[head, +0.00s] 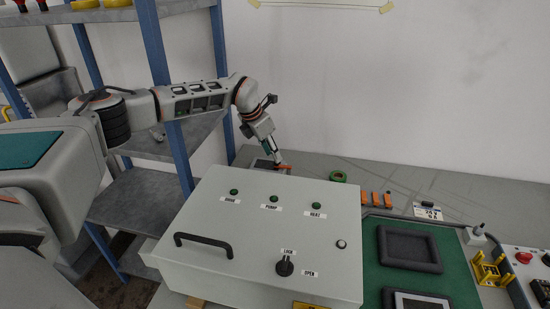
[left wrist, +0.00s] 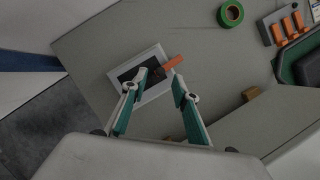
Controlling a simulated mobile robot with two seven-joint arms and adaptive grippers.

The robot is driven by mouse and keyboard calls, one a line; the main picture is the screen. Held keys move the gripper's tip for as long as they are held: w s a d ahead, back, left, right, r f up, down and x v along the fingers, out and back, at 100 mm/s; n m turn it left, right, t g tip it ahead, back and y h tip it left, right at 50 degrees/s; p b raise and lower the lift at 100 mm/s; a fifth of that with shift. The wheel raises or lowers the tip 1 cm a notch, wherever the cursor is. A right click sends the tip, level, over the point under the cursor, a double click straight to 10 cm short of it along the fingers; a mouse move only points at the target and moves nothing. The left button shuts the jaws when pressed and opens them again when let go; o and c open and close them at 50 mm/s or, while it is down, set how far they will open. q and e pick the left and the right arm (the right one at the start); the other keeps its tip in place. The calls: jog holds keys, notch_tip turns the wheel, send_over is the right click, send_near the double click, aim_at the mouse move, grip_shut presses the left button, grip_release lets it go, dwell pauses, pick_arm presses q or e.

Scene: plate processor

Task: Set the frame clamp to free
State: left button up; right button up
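A white-bordered frame (left wrist: 153,92) with a dark middle lies on the grey bench behind the box. An orange piece (left wrist: 173,62), perhaps the frame clamp's lever, sticks out at its edge; the head view shows the orange piece too (head: 284,167). My left gripper (left wrist: 161,77) is open, its fingertips above the frame and close to the orange piece. I cannot tell whether they touch it. In the head view the left gripper (head: 278,160) reaches down behind the box, which hides part of the frame. The clamp's setting is unreadable. My right gripper is not in view.
The large white box (head: 240,215) with a black handle, green lamps and a black knob (head: 285,268) stands in front. Green tape (head: 338,176) and several orange pieces (head: 376,199) lie to the right. A blue shelf post (head: 180,160) stands left.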

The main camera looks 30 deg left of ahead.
pick_arm(q)
jog(key=shift+x, duration=1.7)
grip_shut()
